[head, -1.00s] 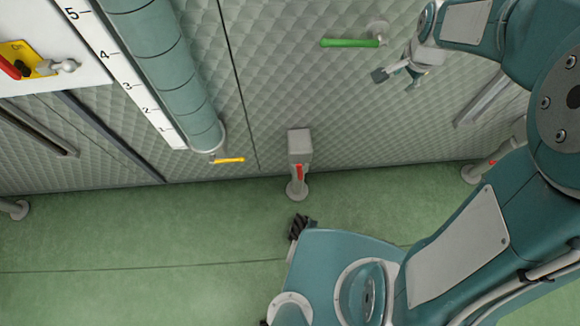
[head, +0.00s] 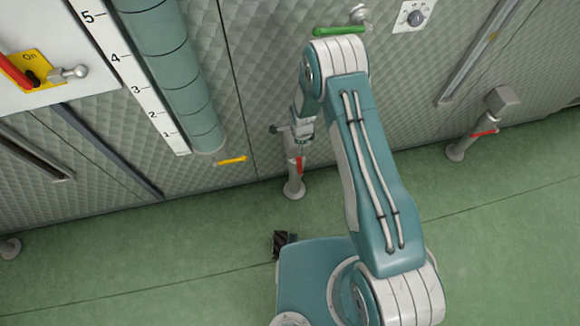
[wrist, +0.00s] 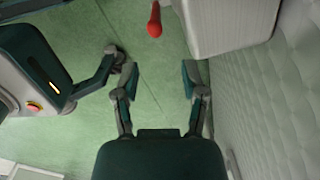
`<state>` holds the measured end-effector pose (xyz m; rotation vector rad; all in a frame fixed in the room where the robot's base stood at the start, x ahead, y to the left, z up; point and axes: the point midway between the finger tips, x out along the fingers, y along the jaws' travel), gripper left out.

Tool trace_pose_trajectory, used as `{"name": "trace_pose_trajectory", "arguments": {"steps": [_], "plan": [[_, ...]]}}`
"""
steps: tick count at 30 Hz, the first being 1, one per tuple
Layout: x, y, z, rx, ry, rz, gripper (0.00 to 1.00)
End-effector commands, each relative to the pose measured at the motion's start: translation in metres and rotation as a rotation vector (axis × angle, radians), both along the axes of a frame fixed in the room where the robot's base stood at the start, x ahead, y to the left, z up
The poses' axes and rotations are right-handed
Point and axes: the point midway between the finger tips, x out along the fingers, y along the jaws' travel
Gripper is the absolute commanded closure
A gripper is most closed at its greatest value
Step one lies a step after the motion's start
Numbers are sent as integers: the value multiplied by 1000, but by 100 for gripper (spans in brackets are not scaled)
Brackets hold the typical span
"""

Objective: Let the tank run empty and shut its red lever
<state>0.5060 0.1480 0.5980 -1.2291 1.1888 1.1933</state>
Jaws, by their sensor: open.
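A tall teal cylinder (head: 177,75), the likely tank, stands against the quilted wall beside a white scale marked 1 to 5. I cannot tell its fill level. A yellow lever (head: 232,160) sticks out at its foot. A red lever (head: 299,165) hangs down on a short grey floor post (head: 293,188) right of it; my arm hides the post's top. My gripper (wrist: 160,80) is open and empty beside that post's top. In the wrist view a red lever end (wrist: 154,20) and a grey box (wrist: 225,25) lie beyond the fingertips, untouched.
A green lever (head: 338,31) sits on the wall above my arm. A dial plate (head: 415,16) is beside it. Another post with a red lever (head: 484,133) stands at right. A yellow plate (head: 32,68) with a red handle is at far left.

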Motion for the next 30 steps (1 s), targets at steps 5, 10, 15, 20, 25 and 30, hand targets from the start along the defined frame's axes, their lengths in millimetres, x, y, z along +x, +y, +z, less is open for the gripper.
{"name": "trace_pose_trajectory", "arguments": {"steps": [5, 10, 15, 20, 25, 30], "plan": [[-4, -1, -16, 2, 7, -28, 44], [-4, -1, -37, 1, 8, -27, 44], [-4, 1, -67, -2, 9, -24, 44], [-3, 0, -93, -2, 8, -24, 44], [-2, 0, -112, -1, 7, -24, 44], [-1, -1, -119, 0, 6, -25, 44]]}}
